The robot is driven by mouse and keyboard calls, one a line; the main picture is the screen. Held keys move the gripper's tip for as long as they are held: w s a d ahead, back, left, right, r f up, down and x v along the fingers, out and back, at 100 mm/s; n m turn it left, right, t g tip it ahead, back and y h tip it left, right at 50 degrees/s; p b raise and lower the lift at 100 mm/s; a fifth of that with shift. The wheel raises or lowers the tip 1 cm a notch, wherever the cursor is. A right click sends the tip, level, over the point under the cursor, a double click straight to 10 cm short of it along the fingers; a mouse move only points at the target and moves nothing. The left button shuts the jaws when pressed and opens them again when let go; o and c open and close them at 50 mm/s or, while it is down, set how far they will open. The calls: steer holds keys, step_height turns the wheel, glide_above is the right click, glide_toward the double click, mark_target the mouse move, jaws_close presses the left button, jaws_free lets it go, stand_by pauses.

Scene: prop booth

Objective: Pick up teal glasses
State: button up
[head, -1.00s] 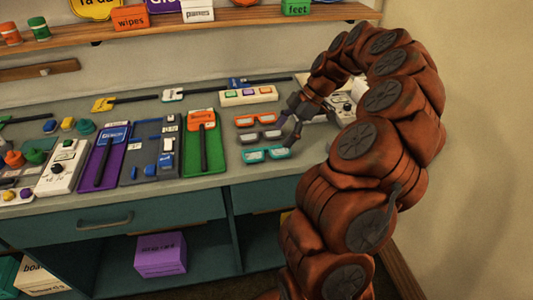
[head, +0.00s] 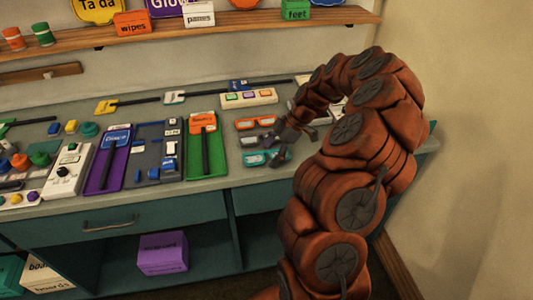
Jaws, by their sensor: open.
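The teal glasses (head: 258,159) lie on the counter near its front edge, to the right of the green board. They are the nearest of a column of three pairs. The grey glasses (head: 250,141) lie just behind them and the orange glasses (head: 256,123) behind those. My gripper (head: 277,149) is open, at the right end of the teal and grey glasses. Its dark fingers cover part of both pairs. I cannot tell whether a finger touches the teal frame.
A green board (head: 200,160) lies left of the glasses. A white box with coloured buttons (head: 248,97) stands behind them. The counter's front edge (head: 220,184) is close. A wall (head: 480,120) stands to the right.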

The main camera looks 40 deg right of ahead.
steer(key=c, duration=1.2)
